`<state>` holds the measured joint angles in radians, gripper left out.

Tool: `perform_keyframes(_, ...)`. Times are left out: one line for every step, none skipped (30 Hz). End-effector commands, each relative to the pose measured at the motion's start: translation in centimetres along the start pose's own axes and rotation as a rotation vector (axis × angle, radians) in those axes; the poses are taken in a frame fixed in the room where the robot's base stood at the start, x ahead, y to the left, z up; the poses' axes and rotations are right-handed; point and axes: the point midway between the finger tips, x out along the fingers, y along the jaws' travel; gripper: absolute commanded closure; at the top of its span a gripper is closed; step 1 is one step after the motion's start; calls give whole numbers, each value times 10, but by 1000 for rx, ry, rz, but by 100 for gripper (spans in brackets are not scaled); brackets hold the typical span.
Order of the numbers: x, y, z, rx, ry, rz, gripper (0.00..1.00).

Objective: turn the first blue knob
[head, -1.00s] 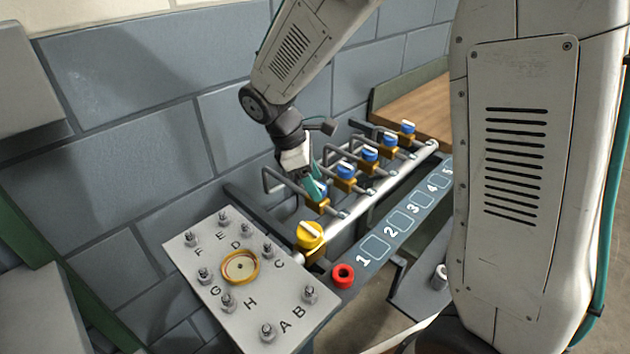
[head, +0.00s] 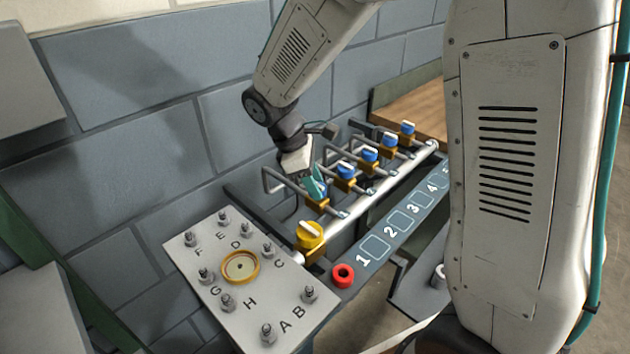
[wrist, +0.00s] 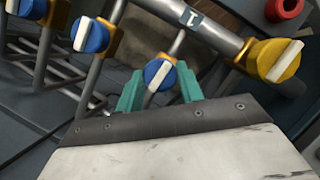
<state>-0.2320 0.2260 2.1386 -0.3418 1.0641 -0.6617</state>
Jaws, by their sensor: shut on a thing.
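The first blue knob (wrist: 158,75), with a white bar across its face, sits on a brass valve body on the pipe, nearest the yellow knob. It also shows in the head view (head: 322,189), partly covered by my gripper. My gripper (head: 316,186) has teal fingers and is shut on this knob. In the wrist view the two teal fingers (wrist: 160,92) stand on either side of it. The white bar is tilted in the wrist view.
Several more blue knobs, such as the second (head: 346,171), line the silver pipe (head: 360,203). A yellow knob (head: 309,234) and red ring (head: 343,275) are nearby. Grey pipe loops stand behind the knobs. A lettered plate (head: 262,318) with bolts lies at the front left.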

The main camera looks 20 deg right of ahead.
Motion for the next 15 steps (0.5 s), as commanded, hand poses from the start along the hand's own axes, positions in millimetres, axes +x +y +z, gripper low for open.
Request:
perform_keyframes(-1, 2, 0, 25, 2, -7, 86)
perform_keyframes(-1, 2, 0, 42, 2, -15, 86)
perform_keyframes(-1, 2, 0, 69, 2, -26, 86)
perform_keyframes(-1, 2, 0, 88, 2, -34, 86)
perform_keyframes(-1, 2, 0, 111, 2, -43, 86)
perform_keyframes(-1, 3, 0, 142, 3, -56, 86)
perform_keyframes(-1, 3, 0, 167, 2, -66, 86)
perform_keyframes(-1, 3, 0, 191, 2, -77, 86)
perform_keyframes(-1, 3, 0, 226, 3, -91, 86)
perform_keyframes(-1, 4, 0, 253, 3, -102, 86)
perform_keyframes(-1, 4, 0, 279, 3, -112, 86)
perform_keyframes(-1, 4, 1, 315, 3, -128, 86)
perform_keyframes(-1, 4, 1, 342, 3, -139, 86)
perform_keyframes(-1, 5, 1, 368, 3, -149, 86)
perform_keyframes(-1, 5, 1, 403, 4, -164, 86)
